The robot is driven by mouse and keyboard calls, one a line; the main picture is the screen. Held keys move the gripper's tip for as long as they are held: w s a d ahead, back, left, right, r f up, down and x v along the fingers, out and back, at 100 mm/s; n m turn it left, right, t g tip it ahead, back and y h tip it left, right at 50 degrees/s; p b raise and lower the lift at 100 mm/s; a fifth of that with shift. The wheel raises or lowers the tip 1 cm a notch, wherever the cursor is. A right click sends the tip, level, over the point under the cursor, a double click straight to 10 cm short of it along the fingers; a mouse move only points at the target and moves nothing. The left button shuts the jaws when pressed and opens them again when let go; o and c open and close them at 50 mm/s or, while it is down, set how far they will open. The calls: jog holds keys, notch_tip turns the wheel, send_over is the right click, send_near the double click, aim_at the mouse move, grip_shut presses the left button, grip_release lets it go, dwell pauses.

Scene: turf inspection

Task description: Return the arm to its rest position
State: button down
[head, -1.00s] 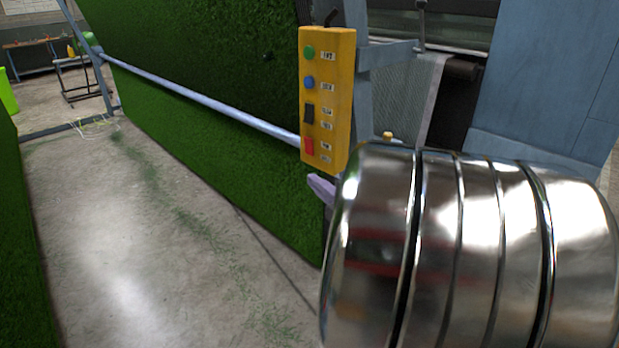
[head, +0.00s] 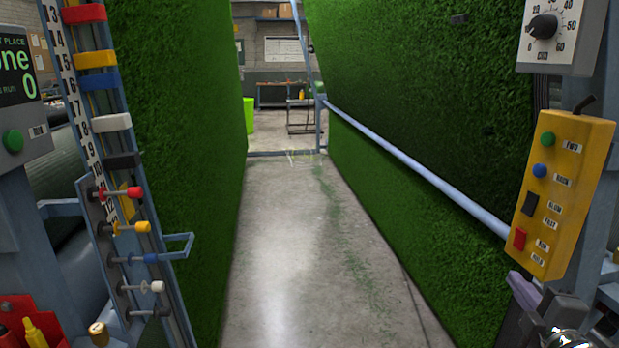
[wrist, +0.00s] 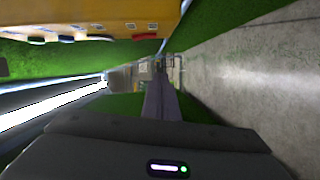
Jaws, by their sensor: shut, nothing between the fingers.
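My gripper (head: 516,282) is at the lower right of the head view, just below the yellow control box (head: 566,195). In the wrist view my gripper (wrist: 161,82) points away with its pale purple fingers together and nothing between them. The yellow control box (wrist: 90,28) fills the upper left of that view, close beside the gripper. Whether they touch cannot be told.
Tall turf walls (head: 185,150) flank a clear concrete aisle (head: 290,250). A pale blue rail (head: 420,165) runs along the right wall. On the left stand a numbered rack with coloured pegs (head: 125,225) and a red bin (head: 30,318). A dial box (head: 560,35) is upper right.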

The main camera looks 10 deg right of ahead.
jog(key=a+m+g, duration=0.6)
jog(key=a+m, duration=0.3)
jog(key=a, duration=0.4)
jog(key=s+a+f+m+g+y, duration=0.2)
jog(key=s+a, duration=0.4)
jog(key=a, duration=0.4)
jog(key=s+a+f+m+g+y, duration=0.2)
jog(key=s+a, duration=0.4)
jog(key=a, duration=0.3)
jog(key=shift+s+a+f+g+y, duration=0.3)
jog(key=shift+a+f+g+y, duration=0.15)
jog(key=shift+f, duration=0.25)
jog(key=shift+d, duration=0.15)
